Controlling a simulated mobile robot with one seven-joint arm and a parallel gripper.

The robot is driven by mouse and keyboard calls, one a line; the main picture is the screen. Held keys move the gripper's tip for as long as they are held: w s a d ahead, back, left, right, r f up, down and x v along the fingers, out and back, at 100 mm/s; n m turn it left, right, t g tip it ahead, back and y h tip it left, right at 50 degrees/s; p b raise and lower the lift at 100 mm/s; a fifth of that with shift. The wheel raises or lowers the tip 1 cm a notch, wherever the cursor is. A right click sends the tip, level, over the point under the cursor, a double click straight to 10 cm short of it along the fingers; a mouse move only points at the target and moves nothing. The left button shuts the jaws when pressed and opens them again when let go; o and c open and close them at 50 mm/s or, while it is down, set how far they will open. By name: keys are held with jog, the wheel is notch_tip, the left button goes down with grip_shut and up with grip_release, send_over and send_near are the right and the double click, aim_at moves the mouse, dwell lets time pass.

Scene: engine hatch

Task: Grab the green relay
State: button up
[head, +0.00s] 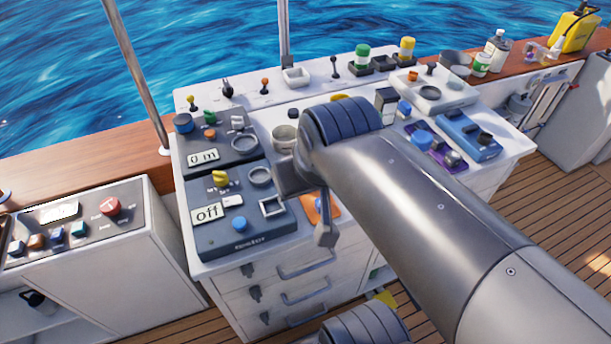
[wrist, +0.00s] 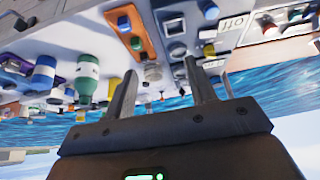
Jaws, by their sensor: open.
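A green-topped cylinder with a pale band, which looks like the green relay (head: 362,57), stands upright in a dark holder at the console's back edge in the head view. A yellow-topped one (head: 407,48) stands just right of it. My gripper (head: 305,200) is open above the console's front left part, well short of the green relay and apart from it. The wrist view is upside down; the open fingers (wrist: 160,68) have nothing held between them. A green labelled cylinder (wrist: 87,82) shows left of them; I cannot tell surely whether it is the relay.
The white console carries several panels, including an "off" panel (head: 240,215), a purple panel (head: 436,148) and a blue panel (head: 468,136). Small levers (head: 335,66) stand along the back. A bottle (head: 497,46) and a yellow container (head: 575,30) stand at right. My arm hides the console's middle.

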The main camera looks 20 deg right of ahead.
jog(key=w+d+f+g, duration=0.3)
jog(key=w+d+f, duration=0.15)
jog(key=w, duration=0.35)
jog(key=w+d+f+g, duration=0.3)
jog(key=w+d+f, duration=0.15)
jog(key=w, duration=0.45)
jog(key=f, duration=1)
jog(key=shift+a+f, duration=0.25)
jog(key=shift+f, duration=0.15)
jog(key=shift+c, duration=0.3)
jog(key=c, duration=1)
jog(key=shift+r, duration=0.1)
